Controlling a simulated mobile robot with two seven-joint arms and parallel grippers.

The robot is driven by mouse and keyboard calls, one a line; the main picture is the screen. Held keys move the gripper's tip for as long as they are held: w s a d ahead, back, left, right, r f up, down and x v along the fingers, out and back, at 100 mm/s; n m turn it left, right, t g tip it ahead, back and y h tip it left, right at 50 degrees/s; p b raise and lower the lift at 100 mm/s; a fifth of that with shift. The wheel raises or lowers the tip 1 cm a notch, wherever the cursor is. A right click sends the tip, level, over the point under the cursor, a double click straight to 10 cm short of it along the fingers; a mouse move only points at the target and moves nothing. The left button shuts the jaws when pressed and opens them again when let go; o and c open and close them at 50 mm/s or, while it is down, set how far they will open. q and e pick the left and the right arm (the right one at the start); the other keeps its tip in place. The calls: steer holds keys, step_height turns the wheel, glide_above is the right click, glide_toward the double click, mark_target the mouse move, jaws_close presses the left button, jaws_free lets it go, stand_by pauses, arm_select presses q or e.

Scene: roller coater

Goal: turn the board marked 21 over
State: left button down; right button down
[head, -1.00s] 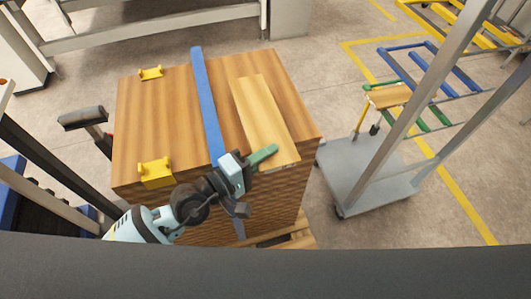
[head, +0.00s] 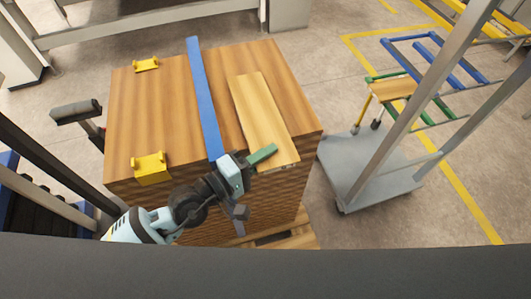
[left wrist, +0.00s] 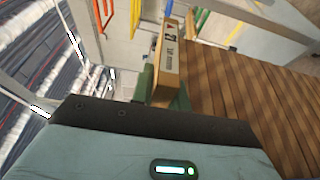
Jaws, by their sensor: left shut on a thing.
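A pale, narrow board (head: 262,112) lies on top of the brown wooden stack (head: 150,115), right of a blue strap. My left gripper (head: 262,155) is at the board's near end, with one green finger showing over its left side. In the left wrist view the green fingers (left wrist: 162,88) stand on both sides of the board (left wrist: 157,60), shut on it. A pale label with dark print (left wrist: 172,55) is on the board there; I cannot read its number for sure. My right gripper is not in view.
The blue strap (head: 205,100) crosses the stack. Two yellow brackets (head: 151,168) sit along its left part. A grey cart (head: 365,170) with upright posts stands close on the right. Blue and green racks (head: 435,65) stand behind it. Open floor lies beyond the stack.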

arm_select(q)
steer(key=c, duration=1.4)
jaws_free()
steer(key=shift+r, duration=0.1)
steer(key=shift+o, duration=0.6)
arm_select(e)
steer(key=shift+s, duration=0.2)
arm_select(q)
steer(key=b+v, duration=0.1)
steer(key=v, duration=0.6)
steer(key=shift+s+a+b, duration=0.25)
steer(key=shift+a+b, duration=0.05)
steer(key=shift+a, duration=0.05)
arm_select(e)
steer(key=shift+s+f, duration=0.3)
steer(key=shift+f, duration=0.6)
